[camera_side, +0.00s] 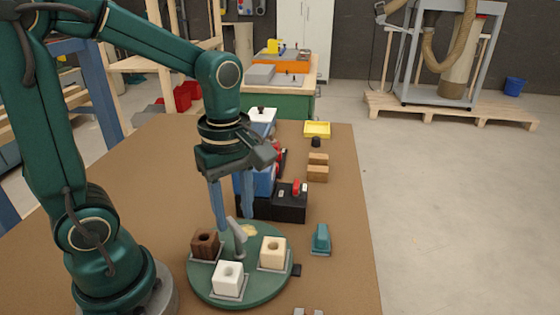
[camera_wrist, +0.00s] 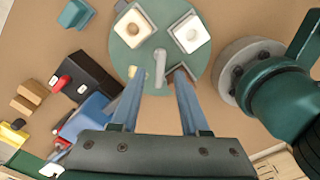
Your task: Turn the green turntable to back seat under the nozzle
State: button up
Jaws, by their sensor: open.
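The green turntable (camera_side: 262,288) sits on the brown table; it also shows in the wrist view (camera_wrist: 158,15). It carries a dark brown block (camera_side: 206,245), a white block (camera_side: 228,277) and a cream block (camera_side: 273,251), each with a round hollow. A pale yellowish piece (camera_side: 249,230) lies at its back. A grey upright handle (camera_side: 238,237) stands at its middle. My gripper (camera_side: 235,220) is open above the turntable's back part. In the wrist view the handle (camera_wrist: 160,66) shows between its blue fingers; contact cannot be told. I cannot make out a nozzle clearly.
A black and blue machine with a red part (camera_side: 290,203) stands close behind the turntable. A teal piece (camera_side: 320,240) is to its right. Wooden blocks (camera_side: 317,172) and a yellow tray (camera_side: 317,129) lie farther back. The table's right strip is mostly clear.

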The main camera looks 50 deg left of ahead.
jog(key=shift+f, duration=0.95)
grip_shut()
dwell(0.8)
